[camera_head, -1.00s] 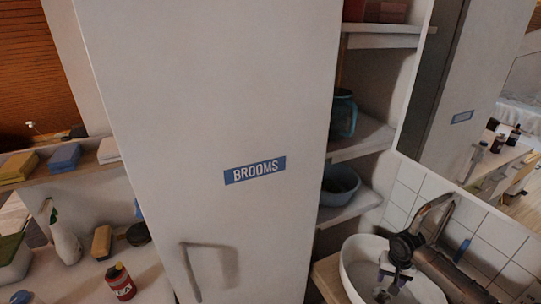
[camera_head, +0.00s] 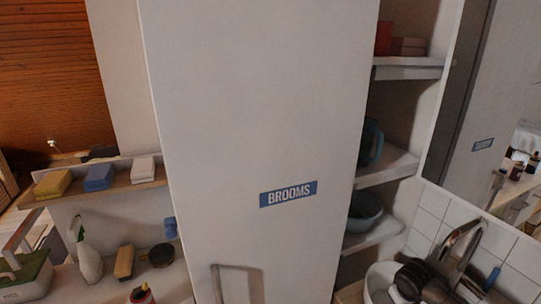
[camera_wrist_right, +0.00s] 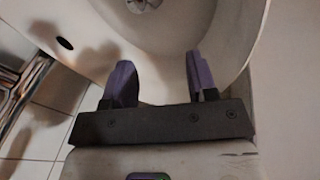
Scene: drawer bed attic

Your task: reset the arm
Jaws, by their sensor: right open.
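My right gripper (camera_wrist_right: 159,68) shows in the right wrist view with its two purple fingers spread apart and nothing between them. It is over the rim of the white sink basin (camera_wrist_right: 235,22), whose drain (camera_wrist_right: 135,4) shows at the top edge. In the head view, dark parts of my right arm are at the lower right, over the sink (camera_head: 377,285) and beside the curved faucet (camera_head: 462,238). The fingers cannot be made out there. My left gripper is not in view.
A tall white cabinet door (camera_head: 230,110) labelled BROOMS fills the middle, shut, with a handle (camera_head: 240,268) low down. Open shelves (camera_head: 385,170) with bowls stand to its right. At left, a ledge (camera_head: 110,188) holds sponges, above a spray bottle (camera_head: 88,255) and other items.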

